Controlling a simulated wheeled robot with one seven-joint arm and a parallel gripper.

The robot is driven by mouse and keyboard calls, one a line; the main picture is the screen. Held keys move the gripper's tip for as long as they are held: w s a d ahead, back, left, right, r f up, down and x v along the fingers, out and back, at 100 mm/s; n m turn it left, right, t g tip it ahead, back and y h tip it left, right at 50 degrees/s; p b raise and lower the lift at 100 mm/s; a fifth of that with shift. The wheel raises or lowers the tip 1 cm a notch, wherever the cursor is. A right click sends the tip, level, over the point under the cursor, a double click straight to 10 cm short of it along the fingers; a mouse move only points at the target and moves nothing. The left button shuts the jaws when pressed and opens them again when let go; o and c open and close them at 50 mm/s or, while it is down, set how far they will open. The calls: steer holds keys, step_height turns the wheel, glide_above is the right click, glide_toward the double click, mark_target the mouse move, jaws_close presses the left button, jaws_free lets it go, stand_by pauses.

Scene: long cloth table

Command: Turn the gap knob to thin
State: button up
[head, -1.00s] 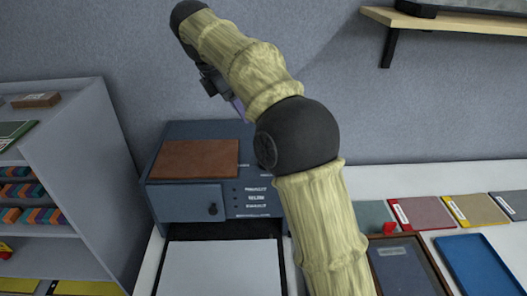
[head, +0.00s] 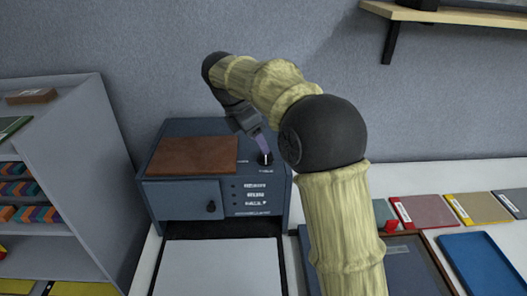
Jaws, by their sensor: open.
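A small dark knob (head: 265,159) stands on the top right of the blue-grey machine (head: 180,128), with small labels beside it that are too small to read. I cannot tell which way the knob points. My gripper (head: 264,151) reaches down from the upper left, with its purple-tinted fingers right at the knob. The fingers are open; whether they touch the knob cannot be made out at this size. My arm passes close to the machine's right side.
A brown panel (head: 193,156) lies on the machine's top left. A front door has a black knob (head: 211,206). A white sheet (head: 218,268) lies on a tray in front. A grey shelf (head: 85,150) stands left; a blue tray (head: 478,262) and several colored swatches lie right.

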mark_target(265, 157)
steer(key=shift+x, duration=2.35)
steer(key=shift+w, duration=0.1)
steer(key=c, duration=1)
steer(key=shift+o, duration=0.2)
